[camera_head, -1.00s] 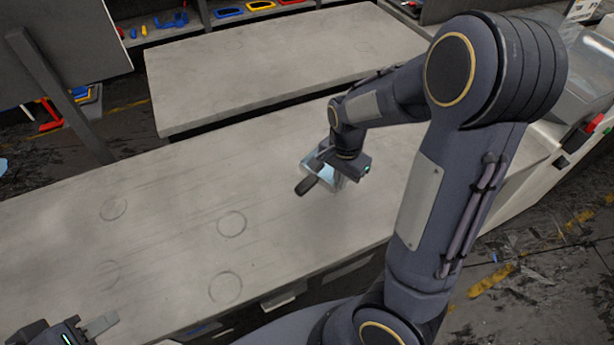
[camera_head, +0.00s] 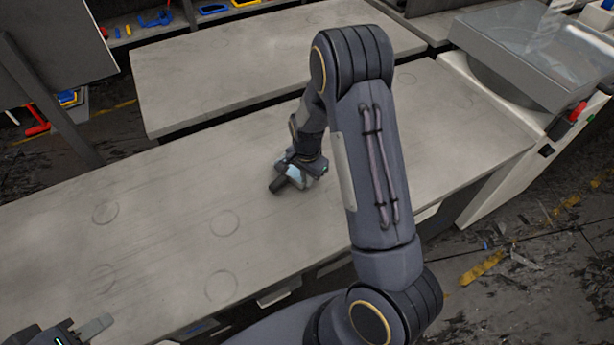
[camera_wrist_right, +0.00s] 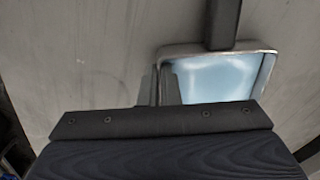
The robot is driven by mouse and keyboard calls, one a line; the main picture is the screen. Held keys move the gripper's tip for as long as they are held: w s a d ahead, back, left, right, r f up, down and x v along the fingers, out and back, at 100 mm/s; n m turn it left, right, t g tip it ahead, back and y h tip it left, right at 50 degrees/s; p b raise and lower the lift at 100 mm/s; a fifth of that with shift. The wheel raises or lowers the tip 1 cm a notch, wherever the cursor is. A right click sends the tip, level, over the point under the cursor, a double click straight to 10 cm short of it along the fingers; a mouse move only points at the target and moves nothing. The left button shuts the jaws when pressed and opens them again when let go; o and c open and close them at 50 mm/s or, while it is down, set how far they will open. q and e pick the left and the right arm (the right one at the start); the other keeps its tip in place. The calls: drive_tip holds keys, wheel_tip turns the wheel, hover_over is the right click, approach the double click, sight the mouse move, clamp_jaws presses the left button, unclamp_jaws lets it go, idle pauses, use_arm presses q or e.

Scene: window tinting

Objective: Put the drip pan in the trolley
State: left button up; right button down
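The drip pan (camera_head: 297,178) is a small pale-blue metal pan with a dark handle, over the grey table beneath my right arm. The right wrist view shows its pale inside (camera_wrist_right: 215,80) and its handle pointing away. My right gripper (camera_head: 296,166) is at the pan; in the wrist view its fingers (camera_wrist_right: 160,85) sit close together on the pan's left rim. I cannot tell whether the pan touches the table. My left gripper (camera_head: 98,328) is at the lower left corner, partly cut off, away from the pan. I cannot make out a trolley.
The long grey table (camera_head: 160,190) is otherwise clear, with faint ring marks. A second grey table (camera_head: 270,65) stands behind it. A white machine with a clear cover (camera_head: 530,50) is at the right. A dark panel (camera_head: 55,50) stands at the upper left.

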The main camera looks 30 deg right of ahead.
drive_tip(key=shift+f, duration=0.2)
drive_tip(key=c, duration=1.6)
unclamp_jaws()
drive_tip(key=shift+r, duration=0.1)
drive_tip(key=shift+c, duration=0.2)
drive_tip(key=shift+r, duration=0.1)
